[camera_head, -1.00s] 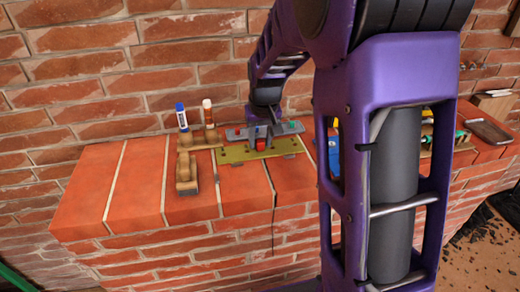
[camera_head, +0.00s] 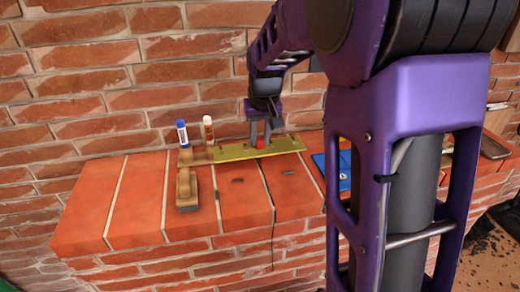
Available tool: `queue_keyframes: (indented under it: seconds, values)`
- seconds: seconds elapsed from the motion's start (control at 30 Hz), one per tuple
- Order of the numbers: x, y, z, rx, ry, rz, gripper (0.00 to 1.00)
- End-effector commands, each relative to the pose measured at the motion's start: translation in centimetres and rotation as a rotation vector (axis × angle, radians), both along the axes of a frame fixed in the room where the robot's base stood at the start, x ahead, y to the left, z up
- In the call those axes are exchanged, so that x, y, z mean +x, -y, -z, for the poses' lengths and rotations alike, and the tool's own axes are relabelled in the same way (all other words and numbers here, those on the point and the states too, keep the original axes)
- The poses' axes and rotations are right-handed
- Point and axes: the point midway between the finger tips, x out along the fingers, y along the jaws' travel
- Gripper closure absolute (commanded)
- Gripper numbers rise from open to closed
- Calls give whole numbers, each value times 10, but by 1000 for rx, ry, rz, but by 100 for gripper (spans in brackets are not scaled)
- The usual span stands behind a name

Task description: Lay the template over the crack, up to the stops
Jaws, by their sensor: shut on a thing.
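The template is a flat olive-yellow plate (camera_head: 232,153) with a red grip (camera_head: 260,142). It lies across the picture near the back of the brick ledge, its right end higher in the picture. My gripper (camera_head: 260,138) is shut on the red grip from above. I cannot tell whether the plate touches the ledge. A dark crack (camera_head: 272,228) runs down the front of the ledge and seems to continue across its top towards the plate. Two small dark pieces (camera_head: 237,180) (camera_head: 288,172), possibly the stops, show on the top in front of the plate, one each side of the crack.
A wooden block (camera_head: 187,190) and a holder with a blue-capped marker (camera_head: 182,133) and an orange-white one (camera_head: 207,128) stand close to the plate's left end. A blue tray (camera_head: 345,168) is partly hidden by my arm. The ledge's left top is clear.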

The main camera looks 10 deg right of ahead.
Motion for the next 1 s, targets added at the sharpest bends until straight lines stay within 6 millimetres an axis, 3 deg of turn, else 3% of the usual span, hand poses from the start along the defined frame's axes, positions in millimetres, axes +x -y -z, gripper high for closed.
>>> queue_keyframes:
  seconds: [0.1, 0.3, 0.5, 0.63, 1.0]
  values:
    - [0, 0, -24, 0, 3, 0, 100]
    - [-20, 1, -38, 0, -1, 1, 100]
    - [-63, 3, -29, 0, -1, 0, 100]
    - [-81, 4, -23, 0, -1, -1, 100]
    - [-86, 4, -3, 0, -1, 0, 100]
